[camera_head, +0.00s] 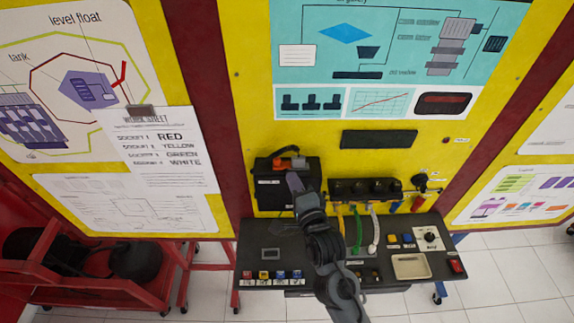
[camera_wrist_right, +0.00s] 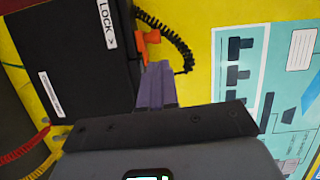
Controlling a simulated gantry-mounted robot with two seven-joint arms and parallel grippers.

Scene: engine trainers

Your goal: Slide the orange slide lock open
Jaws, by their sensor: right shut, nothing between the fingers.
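The orange slide lock (camera_head: 289,163) sits on top of a black box (camera_head: 271,195) on the yellow panel. In the right wrist view the orange lock (camera_wrist_right: 149,40) is beside the black box (camera_wrist_right: 75,60), near a "LOCK" label (camera_wrist_right: 106,24). My right gripper (camera_head: 295,181) is shut and empty, just below the lock in the head view. In the right wrist view its purple-grey fingertips (camera_wrist_right: 156,72) are close to the lock's near end; I cannot tell whether they touch. My left gripper is not in view.
A black coiled cord (camera_wrist_right: 180,45) runs beside the lock. A socket strip (camera_head: 375,188) with coloured cables is right of the box. Below is a dark shelf (camera_head: 345,235) with buttons, a beige tray (camera_head: 411,266) and a dial. A red cart (camera_head: 100,290) stands at left.

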